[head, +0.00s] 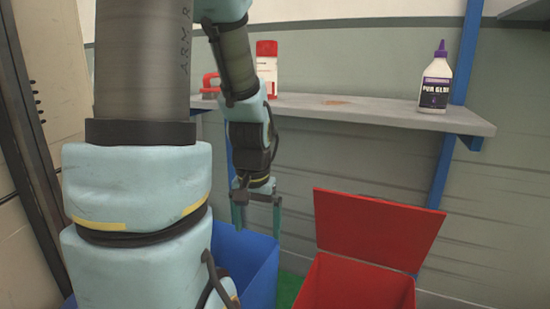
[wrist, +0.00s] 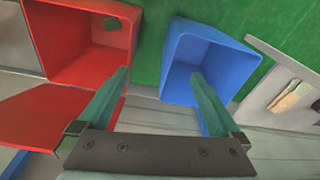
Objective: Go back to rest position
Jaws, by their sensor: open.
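My gripper (head: 258,216) hangs pointing down in front of the shelf, with its two teal fingers spread apart. It also shows in the wrist view (wrist: 160,100), open with nothing between the fingers. In the head view it is over or near the blue bin (head: 258,258), whose near part my arm hides. In the wrist view the blue bin (wrist: 225,65) looks empty, and the red bin (wrist: 75,55) is to its left with a small dark green item (wrist: 113,22) at its inner corner.
A grey shelf (head: 370,112) on blue posts holds a white glue bottle (head: 436,82) at right and a red-and-white container (head: 266,66). A red object (head: 210,84) sits left of it. The red bin's lid (head: 375,230) stands open. Green floor (head: 288,288) shows between the bins.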

